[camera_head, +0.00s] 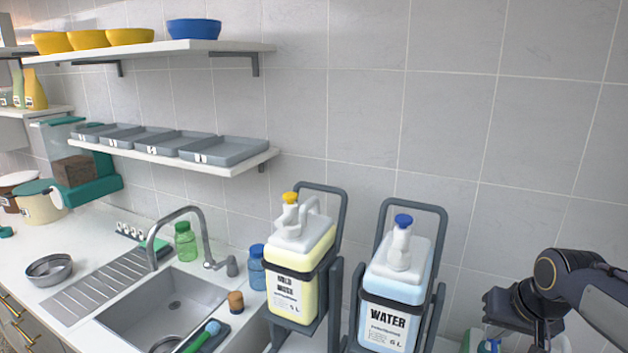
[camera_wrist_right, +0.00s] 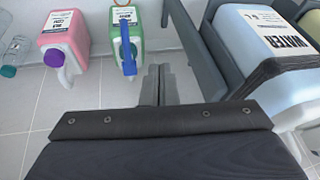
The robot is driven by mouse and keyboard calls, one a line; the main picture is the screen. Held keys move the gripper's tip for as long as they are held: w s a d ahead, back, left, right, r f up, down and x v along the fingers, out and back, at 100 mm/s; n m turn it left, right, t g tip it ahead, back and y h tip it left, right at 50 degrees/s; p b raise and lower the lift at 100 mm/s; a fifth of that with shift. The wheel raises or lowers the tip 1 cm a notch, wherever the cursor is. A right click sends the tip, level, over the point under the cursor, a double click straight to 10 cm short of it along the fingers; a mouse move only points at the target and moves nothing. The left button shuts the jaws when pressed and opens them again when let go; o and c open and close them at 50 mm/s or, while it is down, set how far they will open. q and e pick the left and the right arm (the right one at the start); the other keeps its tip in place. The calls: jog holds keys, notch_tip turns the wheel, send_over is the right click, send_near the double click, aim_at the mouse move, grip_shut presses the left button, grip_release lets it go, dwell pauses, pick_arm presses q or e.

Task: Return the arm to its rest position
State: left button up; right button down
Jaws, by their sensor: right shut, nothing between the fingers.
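My right arm comes in from the right edge of the head view. My right gripper (camera_head: 541,335) points down at the lower right, beside the water jug's stand, and its fingertips are cut off or hard to make out there. In the right wrist view my right gripper (camera_wrist_right: 158,84) shows its two fingers together, with nothing between them. My left gripper is not in view.
A blue WATER jug (camera_head: 393,295) and a yellow jug (camera_head: 300,262) stand in dark frames beside the sink (camera_head: 175,305). The wrist view shows a pink jug (camera_wrist_right: 66,40) and a green one (camera_wrist_right: 128,30). Shelves with trays (camera_head: 225,150) and bowls (camera_head: 194,29) line the wall.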

jog(key=s+a+f+n+y, duration=0.1)
jog(key=s+a+f+y, duration=0.1)
jog(key=s+a, duration=0.5)
jog(key=s+a+f+n+y, duration=0.1)
jog(key=s+a+f, duration=0.3)
jog(key=s+a, duration=0.3)
jog(key=s+b, duration=0.1)
jog(key=s, duration=0.4)
jog(key=shift+a+f+n+t+y, duration=0.3)
jog(key=shift+a+f+n+y, duration=0.05)
jog(key=shift+a+n+y, duration=0.05)
jog(key=shift+s, duration=0.1)
